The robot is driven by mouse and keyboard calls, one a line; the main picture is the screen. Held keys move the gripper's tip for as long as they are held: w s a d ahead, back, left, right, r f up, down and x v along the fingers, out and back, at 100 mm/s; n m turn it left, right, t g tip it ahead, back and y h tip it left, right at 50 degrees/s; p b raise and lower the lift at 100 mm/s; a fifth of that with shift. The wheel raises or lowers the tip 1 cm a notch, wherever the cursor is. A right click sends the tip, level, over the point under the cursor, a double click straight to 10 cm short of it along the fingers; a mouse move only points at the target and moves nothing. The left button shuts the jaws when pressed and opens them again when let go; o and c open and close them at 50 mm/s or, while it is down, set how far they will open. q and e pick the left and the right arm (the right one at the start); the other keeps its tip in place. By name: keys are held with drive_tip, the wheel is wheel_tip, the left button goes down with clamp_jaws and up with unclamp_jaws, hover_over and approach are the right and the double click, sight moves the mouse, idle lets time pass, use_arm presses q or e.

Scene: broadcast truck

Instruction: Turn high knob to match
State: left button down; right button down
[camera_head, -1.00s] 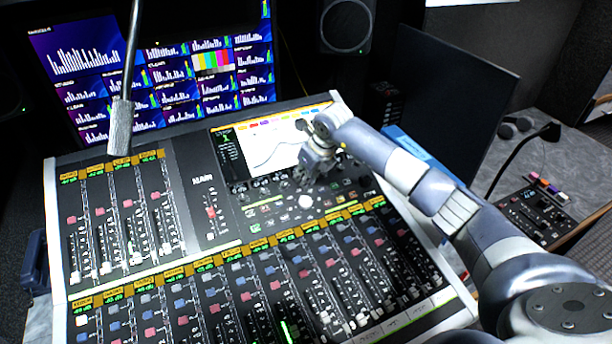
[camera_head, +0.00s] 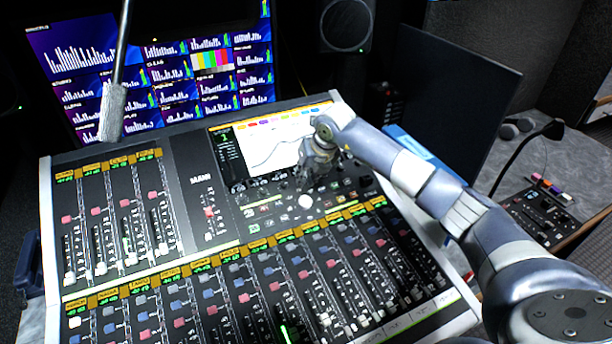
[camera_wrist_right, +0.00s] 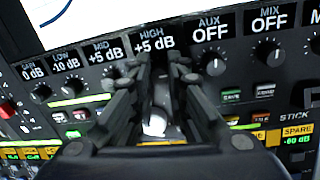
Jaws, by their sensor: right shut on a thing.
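My right gripper (camera_head: 304,184) reaches onto the mixing console (camera_head: 187,210), just below its screen (camera_head: 265,150). In the right wrist view its two dark fingers (camera_wrist_right: 160,66) are closed around the high knob, which they mostly hide. The HIGH display (camera_wrist_right: 153,41) above it reads +5 dB. To its left, the MID display (camera_wrist_right: 102,52) also reads +5 dB, LOW -10 dB and GAIN 0 dB. To its right, AUX (camera_wrist_right: 210,30) and MIX read OFF. My left gripper is not in view.
The mid knob (camera_wrist_right: 110,78) and the aux knob (camera_wrist_right: 214,62) stand close on either side of the fingers. Several faders fill the console's front. A gooseneck microphone (camera_head: 112,112) hangs at left. A dark panel (camera_head: 450,95) stands at the right.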

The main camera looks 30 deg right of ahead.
drive_tip(key=c, duration=1.5)
unclamp_jaws()
drive_tip(key=shift+r, duration=0.1)
drive_tip(key=v, duration=1.2)
drive_tip(key=shift+d, duration=0.15)
